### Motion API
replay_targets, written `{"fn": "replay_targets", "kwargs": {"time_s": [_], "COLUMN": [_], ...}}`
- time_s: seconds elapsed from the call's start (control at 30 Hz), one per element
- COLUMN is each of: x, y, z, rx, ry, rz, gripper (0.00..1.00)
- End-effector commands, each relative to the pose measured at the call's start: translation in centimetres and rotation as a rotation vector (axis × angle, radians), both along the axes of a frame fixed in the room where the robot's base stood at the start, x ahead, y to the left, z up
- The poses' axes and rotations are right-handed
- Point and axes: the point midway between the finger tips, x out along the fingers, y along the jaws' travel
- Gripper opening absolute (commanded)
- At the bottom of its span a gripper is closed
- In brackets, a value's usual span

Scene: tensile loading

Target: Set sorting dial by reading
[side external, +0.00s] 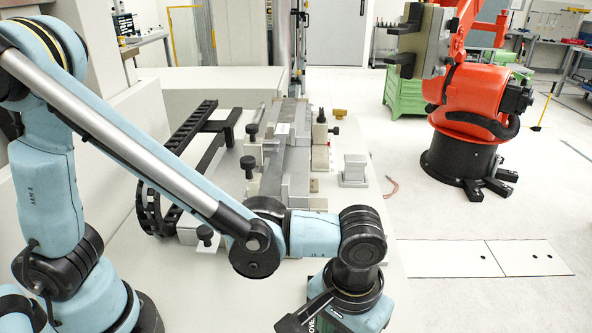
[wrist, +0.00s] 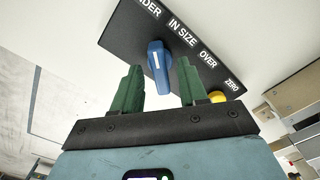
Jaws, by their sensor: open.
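The sorting dial is a blue knob (wrist: 158,58) with a white pointer line, on a dark panel (wrist: 128,38) in the wrist view. Panel labels read "DER" (cut off by the picture edge), "IN SIZE", "OVER" and "ZERO". The white line runs up the picture; I cannot tell exactly which label it points at.
In the side view, a bench holds a grey testing fixture (side external: 289,150), a black cable chain (side external: 150,205) and a small grey block (side external: 354,168). An orange robot (side external: 472,100) stands on the floor behind at right. Pale floor at right is mostly clear.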

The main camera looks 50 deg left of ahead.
Motion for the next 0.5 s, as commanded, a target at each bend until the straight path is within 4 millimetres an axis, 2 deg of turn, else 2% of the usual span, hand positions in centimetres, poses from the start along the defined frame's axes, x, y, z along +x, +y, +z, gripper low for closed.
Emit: {"fn": "replay_targets", "kwargs": {"time_s": [0.17,0.5], "x": [0.0,0.0], "y": [0.0,0.0], "z": [1.0,6.2], "rx": [0.0,0.0], "ry": [0.0,0.0], "rz": [0.0,0.0], "gripper": [0.43,0.43]}}
